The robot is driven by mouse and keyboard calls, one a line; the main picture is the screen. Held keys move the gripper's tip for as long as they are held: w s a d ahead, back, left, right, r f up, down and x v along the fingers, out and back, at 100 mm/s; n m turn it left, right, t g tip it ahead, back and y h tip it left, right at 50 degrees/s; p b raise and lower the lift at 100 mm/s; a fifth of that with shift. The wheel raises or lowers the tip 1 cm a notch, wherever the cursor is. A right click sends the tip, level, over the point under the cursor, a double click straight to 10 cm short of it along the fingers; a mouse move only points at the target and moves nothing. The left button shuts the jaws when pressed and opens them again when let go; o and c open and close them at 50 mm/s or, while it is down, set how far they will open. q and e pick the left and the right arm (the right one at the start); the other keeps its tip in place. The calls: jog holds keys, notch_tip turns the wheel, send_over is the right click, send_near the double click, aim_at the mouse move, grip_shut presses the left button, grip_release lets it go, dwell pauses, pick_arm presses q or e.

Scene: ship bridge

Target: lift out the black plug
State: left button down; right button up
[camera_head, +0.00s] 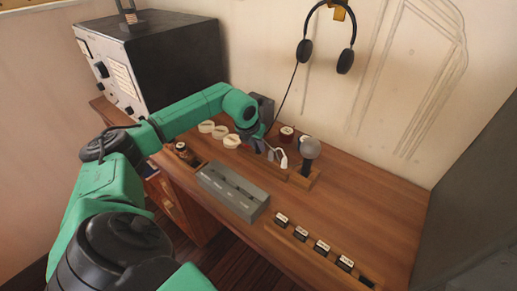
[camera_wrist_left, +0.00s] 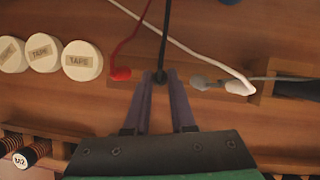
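The black plug (camera_wrist_left: 160,77) sits at the wooden plug strip (camera_wrist_left: 95,85) in the left wrist view, its black cable (camera_wrist_left: 165,35) running up and away. My left gripper (camera_wrist_left: 160,82) has one finger on each side of it, with a narrow gap that the plug appears to fill. Whether the plug has risen from the strip cannot be seen. In the head view my left gripper (camera_head: 268,150) reaches down to the strip and largely hides the plug. My right gripper is not in view.
A red plug (camera_wrist_left: 120,73) is close on the left; a grey plug (camera_wrist_left: 198,83) and a white plug (camera_wrist_left: 238,87) are on the right. Tape rolls (camera_head: 219,131), a grey box (camera_head: 232,190), a round-headed lever (camera_head: 310,148) and labelled blocks (camera_head: 301,233) surround the strip. The right desk is clear.

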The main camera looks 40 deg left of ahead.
pick_arm(q)
jog(key=shift+w+r, duration=0.1)
jog(key=shift+r, duration=0.55)
notch_tip(320, 180, up, 7)
jog(key=shift+r+b, duration=0.1)
jog(key=shift+b, duration=0.95)
notch_tip(320, 180, up, 12)
jog(key=shift+f, duration=0.2)
jog(key=shift+f, duration=0.1)
